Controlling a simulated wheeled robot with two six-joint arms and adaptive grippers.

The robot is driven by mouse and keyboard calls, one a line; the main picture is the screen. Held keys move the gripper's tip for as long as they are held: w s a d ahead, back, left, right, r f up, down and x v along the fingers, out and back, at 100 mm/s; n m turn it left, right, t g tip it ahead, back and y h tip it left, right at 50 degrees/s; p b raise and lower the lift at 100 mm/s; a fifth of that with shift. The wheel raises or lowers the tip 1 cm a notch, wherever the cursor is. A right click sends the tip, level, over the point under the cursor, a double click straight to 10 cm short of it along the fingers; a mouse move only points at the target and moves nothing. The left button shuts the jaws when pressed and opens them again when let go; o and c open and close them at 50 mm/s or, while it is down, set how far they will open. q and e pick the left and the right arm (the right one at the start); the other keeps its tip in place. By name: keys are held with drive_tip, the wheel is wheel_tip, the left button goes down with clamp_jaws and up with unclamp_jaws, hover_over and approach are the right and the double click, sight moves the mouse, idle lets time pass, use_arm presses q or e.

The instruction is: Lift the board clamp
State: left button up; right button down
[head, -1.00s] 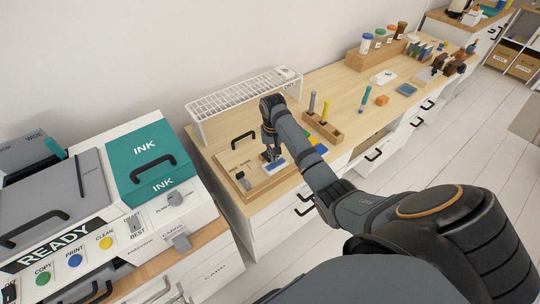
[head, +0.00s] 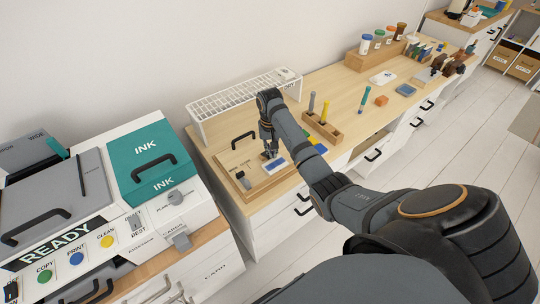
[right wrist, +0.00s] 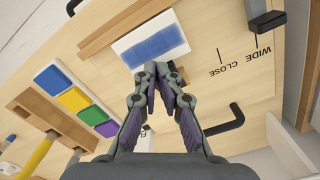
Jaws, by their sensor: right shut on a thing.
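A flat wooden board (head: 227,158) lies on the near left end of the desk. A white card with a blue patch (right wrist: 150,40) lies on it, and the card also shows in the head view (head: 274,165). My right gripper (head: 269,153) is low over the board beside the card. In the right wrist view its fingertips (right wrist: 160,72) are close together at the card's edge. It is shut on a small part, seemingly the board clamp, mostly hidden by the fingers. My left gripper is out of view.
A black handle (head: 243,139) stands behind the gripper, and a grey knob (head: 243,178) sits by the WIDE and CLOSE marks. A white rack (head: 235,100) stands behind. A wooden tool holder (head: 323,127) is to the right, a printer with a teal ink box (head: 150,155) to the left.

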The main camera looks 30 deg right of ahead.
drive_tip(key=shift+w+a+r+t, duration=0.15)
drive_tip(key=shift+w+t, duration=0.05)
drive_tip(key=shift+w, duration=0.3)
drive_tip(key=shift+w+a+r+t, duration=0.1)
drive_tip(key=shift+w+a+t, duration=0.1)
drive_tip(key=shift+w, duration=0.25)
drive_tip(key=shift+s+f, duration=0.1)
drive_tip(key=shift+f, duration=0.1)
drive_tip(key=shift+r+p, duration=0.4)
drive_tip(key=shift+p, duration=0.2)
drive_tip(key=w+r+p, duration=0.1)
drive_tip(key=p, duration=0.1)
drive_tip(key=w+r+p, duration=0.1)
drive_tip(key=p, duration=0.2)
drive_tip(key=shift+d+r+g, duration=0.2)
drive_tip(key=shift+r+g, duration=0.1)
drive_tip(key=shift+r+p, duration=0.4)
wheel_tip(320, 180, up, 2)
drive_tip(key=shift+s+d+r+p, duration=0.1)
drive_tip(key=shift+s+r+p, duration=0.1)
drive_tip(key=shift+p, duration=1)
drive_tip(key=shift+w+r+p, duration=0.1)
drive_tip(key=shift+r+p, duration=0.15)
drive_tip(key=shift+p, duration=0.1)
drive_tip(key=shift+d+f, duration=0.1)
